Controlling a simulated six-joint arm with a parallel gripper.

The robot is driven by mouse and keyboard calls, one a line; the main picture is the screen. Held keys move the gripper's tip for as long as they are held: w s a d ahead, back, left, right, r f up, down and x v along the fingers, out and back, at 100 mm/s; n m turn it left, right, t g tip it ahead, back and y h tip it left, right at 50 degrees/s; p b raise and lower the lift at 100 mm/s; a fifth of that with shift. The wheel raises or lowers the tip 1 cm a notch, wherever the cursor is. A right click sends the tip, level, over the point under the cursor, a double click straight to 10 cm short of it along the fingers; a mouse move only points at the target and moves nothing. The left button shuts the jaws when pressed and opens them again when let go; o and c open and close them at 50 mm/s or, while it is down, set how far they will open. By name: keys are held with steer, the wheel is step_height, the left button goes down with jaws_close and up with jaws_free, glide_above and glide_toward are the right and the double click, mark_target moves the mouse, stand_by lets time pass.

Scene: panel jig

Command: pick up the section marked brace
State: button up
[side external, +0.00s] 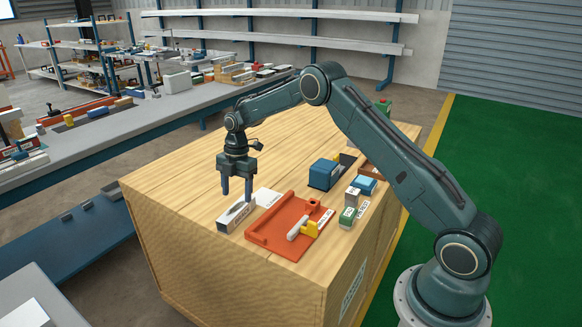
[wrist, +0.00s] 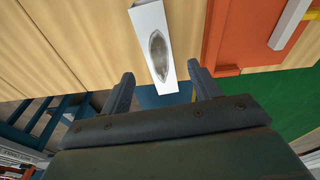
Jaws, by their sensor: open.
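A white section (side external: 234,215) with a dark oval on its side lies on the wooden bench top left of the orange jig. It also shows in the wrist view (wrist: 147,22), running toward the gap between the fingers. No marking on it is legible, so I cannot tell whether it is the brace. My gripper (side external: 237,197) is open, fingers pointing down over or just behind this section. In the wrist view its fingers (wrist: 161,74) stand apart on either side of the section's near end. I cannot tell whether they touch it.
The orange jig (side external: 266,240) with a yellow clamp (side external: 309,229) sits close to the right. A white label card (side external: 268,197) lies behind the section. A blue box (side external: 325,174), green block (side external: 347,217), grey block (side external: 352,197) and light-blue block (side external: 365,185) stand farther right. The bench's left side is clear.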

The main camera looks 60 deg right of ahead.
mark_target(236, 208)
steer(key=shift+a+f, duration=0.25)
steer(key=shift+f, duration=0.9)
steer(key=shift+a+f, duration=0.2)
steer(key=shift+f, duration=0.95)
steer(key=shift+c, duration=0.4)
steer(key=c, duration=1.1)
